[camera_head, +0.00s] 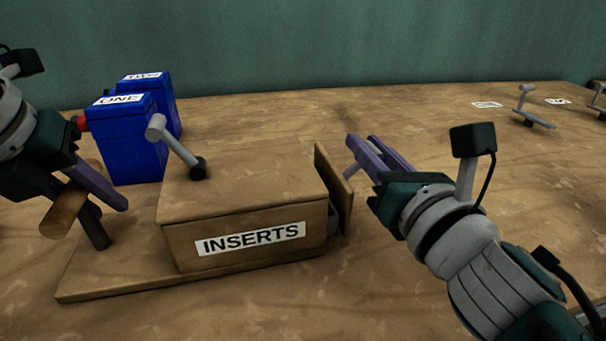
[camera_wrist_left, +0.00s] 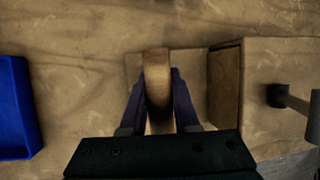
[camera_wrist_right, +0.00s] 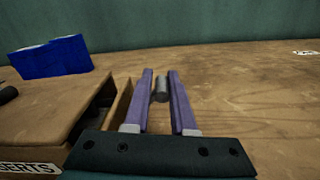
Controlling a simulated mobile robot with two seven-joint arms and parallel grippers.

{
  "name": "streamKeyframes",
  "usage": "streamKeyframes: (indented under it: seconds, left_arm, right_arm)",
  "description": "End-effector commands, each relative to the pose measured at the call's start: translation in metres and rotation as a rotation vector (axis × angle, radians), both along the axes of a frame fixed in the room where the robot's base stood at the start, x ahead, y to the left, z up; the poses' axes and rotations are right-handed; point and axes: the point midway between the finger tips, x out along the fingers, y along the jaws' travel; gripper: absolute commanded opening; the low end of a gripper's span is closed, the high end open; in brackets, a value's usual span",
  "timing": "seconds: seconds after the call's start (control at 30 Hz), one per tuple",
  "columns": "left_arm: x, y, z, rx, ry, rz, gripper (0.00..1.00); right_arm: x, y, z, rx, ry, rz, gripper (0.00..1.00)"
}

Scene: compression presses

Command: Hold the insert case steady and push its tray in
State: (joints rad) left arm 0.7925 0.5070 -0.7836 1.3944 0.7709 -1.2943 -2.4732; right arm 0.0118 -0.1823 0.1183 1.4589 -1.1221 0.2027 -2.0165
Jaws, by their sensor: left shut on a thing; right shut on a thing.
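The insert case (camera_head: 245,190) is a wooden box labelled INSERTS on a wider base board. Its tray shows as an upright wooden front panel (camera_head: 333,188) at the right end, a little apart from the case, with a dark gap between in the right wrist view (camera_wrist_right: 118,108). My left gripper (camera_wrist_left: 158,92) is shut on the round wooden handle (camera_wrist_left: 157,68), which stands on a dark post at the base's left end. My right gripper (camera_wrist_right: 160,82) is shut on the grey knob (camera_wrist_right: 161,93) on the panel's outer side.
Two blue boxes (camera_head: 128,140) stand behind the case's left end. A grey-headed lever (camera_head: 175,143) rises from the case top. White labels (camera_head: 487,105) and small grey levers (camera_head: 527,106) are at the far right.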

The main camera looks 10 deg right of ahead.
Motion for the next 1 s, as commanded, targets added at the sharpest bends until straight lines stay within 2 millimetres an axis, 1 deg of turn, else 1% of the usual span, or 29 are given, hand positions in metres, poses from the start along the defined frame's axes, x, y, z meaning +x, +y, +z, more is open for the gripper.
streamKeyframes:
  seconds: [0.03,0.57,0.6,0.87,1.0]
  left_arm:
    - [0.000,-0.002,-0.001,-0.004,0.000,-0.004,0.00]
    - [0.000,-0.002,-0.001,-0.004,0.000,-0.004,0.00]
    - [0.000,-0.002,-0.001,-0.005,0.000,-0.004,0.00]
    - [0.000,-0.002,0.000,-0.003,0.000,-0.004,0.00]
    - [0.000,-0.001,0.000,-0.002,0.000,-0.002,0.00]
  right_arm:
    - [-0.002,0.003,-0.006,-0.003,0.012,0.001,0.00]
    - [-0.003,0.019,-0.006,-0.002,0.013,0.002,0.00]
    - [-0.003,0.018,-0.006,-0.003,0.013,0.002,0.28]
    - [-0.002,0.017,-0.003,-0.001,0.006,0.000,0.57]
    - [-0.002,0.017,-0.002,-0.001,0.004,0.001,0.59]
